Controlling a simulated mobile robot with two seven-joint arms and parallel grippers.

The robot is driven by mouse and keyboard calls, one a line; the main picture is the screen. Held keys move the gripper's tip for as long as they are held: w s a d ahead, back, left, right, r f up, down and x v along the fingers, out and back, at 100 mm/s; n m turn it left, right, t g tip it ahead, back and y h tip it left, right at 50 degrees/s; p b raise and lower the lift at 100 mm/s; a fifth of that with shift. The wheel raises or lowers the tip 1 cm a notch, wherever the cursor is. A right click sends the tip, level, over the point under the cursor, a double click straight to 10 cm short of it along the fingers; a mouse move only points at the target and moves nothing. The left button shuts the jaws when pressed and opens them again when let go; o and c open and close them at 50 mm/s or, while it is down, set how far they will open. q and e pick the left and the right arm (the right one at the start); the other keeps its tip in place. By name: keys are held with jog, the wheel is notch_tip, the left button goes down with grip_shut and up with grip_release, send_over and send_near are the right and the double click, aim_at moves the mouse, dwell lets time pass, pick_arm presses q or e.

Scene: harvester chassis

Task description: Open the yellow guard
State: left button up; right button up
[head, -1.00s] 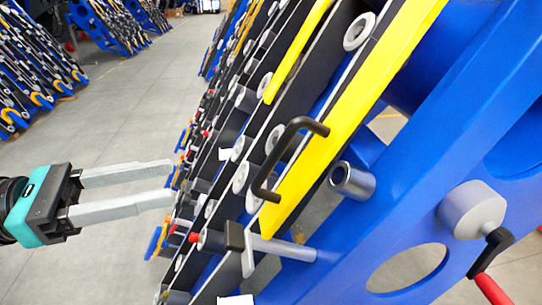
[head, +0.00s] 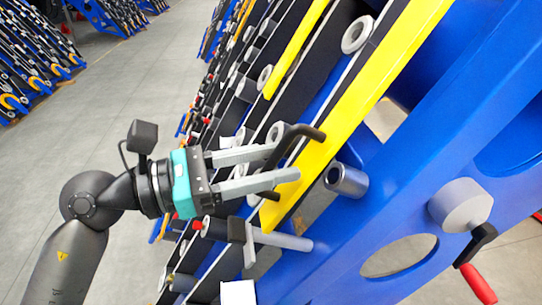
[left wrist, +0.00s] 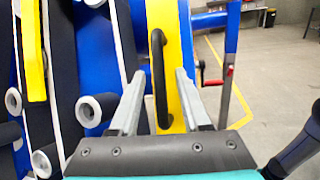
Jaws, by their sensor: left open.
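The yellow guard (head: 378,85) is a long bar running diagonally along the blue chassis in the head view. It also shows upright in the left wrist view (left wrist: 183,48). A black handle (head: 308,133) is fixed on the guard near its lower end; in the left wrist view the handle (left wrist: 158,75) stands between my fingers. My left gripper (head: 286,164) is open, its two grey fingers pointing at the guard, one on each side of the handle. The left wrist view shows the fingers (left wrist: 156,88) apart, with a gap to the handle. My right gripper is not in view.
A metal tube (head: 346,180) and a grey knob with a red-handled crank (head: 466,205) stick out from the blue frame (head: 430,150) right of the guard. Black strips with grey rollers lie left of it.

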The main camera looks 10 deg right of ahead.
pick_arm(q)
grip_shut()
dwell(0.4)
dwell(1.1)
